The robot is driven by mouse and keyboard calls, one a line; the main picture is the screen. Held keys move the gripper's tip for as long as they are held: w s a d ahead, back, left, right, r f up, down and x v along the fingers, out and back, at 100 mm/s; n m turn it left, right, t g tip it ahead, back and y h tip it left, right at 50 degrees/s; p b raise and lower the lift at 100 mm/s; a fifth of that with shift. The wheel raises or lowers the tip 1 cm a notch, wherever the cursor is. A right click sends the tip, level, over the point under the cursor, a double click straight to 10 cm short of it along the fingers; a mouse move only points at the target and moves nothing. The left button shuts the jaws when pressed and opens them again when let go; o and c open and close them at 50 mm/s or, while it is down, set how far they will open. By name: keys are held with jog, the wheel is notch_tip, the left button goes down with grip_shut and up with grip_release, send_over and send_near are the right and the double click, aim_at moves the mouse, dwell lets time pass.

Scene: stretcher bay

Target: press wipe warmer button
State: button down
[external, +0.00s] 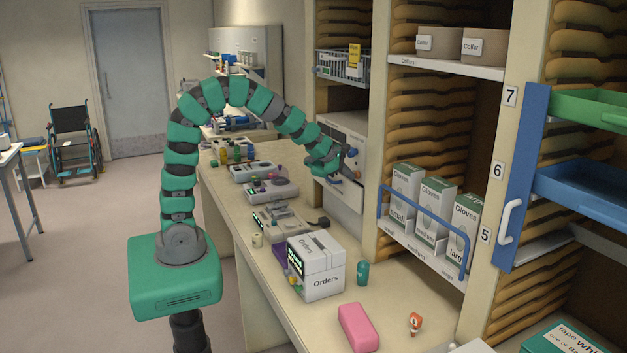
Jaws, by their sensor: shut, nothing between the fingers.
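My green segmented arm arches over the counter, and my gripper (345,165) is at its far end, small in the view. It is shut and empty, in front of a white boxy unit (347,129) set in the shelving, which may be the wipe warmer. No label on it is readable from here. Small coloured round parts show by the gripper, and I cannot tell whether one is the button. I cannot tell whether the gripper touches the unit; the arm's end hides part of its front.
Several button-topped devices (271,190) line the counter (325,323). An Orders box (318,268), a teal cup (363,273), a pink block (358,327) and an orange-and-white figurine (414,323) stand nearer. Glove boxes (437,209) sit behind a blue rail (424,221) on the right.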

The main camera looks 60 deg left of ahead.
jog(key=shift+s, duration=0.1)
jog(key=s, duration=0.5)
jog(key=shift+s+f, duration=0.1)
jog(key=shift+s, duration=0.3)
notch_tip(320, 180, up, 15)
jog(key=m+t+b, duration=0.3)
jog(key=m+b, duration=0.4)
jog(key=m, duration=0.7)
jog(key=s+a+r+m+t+b, duration=0.1)
jog(key=s+r+m+b, duration=0.2)
jog(key=s+r+m, duration=0.2)
jog(key=s+a+r+m+t+y+b, duration=0.1)
jog(key=s+a+r+m+t+b, duration=0.1)
jog(key=s+r+m, duration=0.3)
notch_tip(320, 180, up, 6)
jog(key=m+b, duration=0.1)
jog(key=m, duration=0.2)
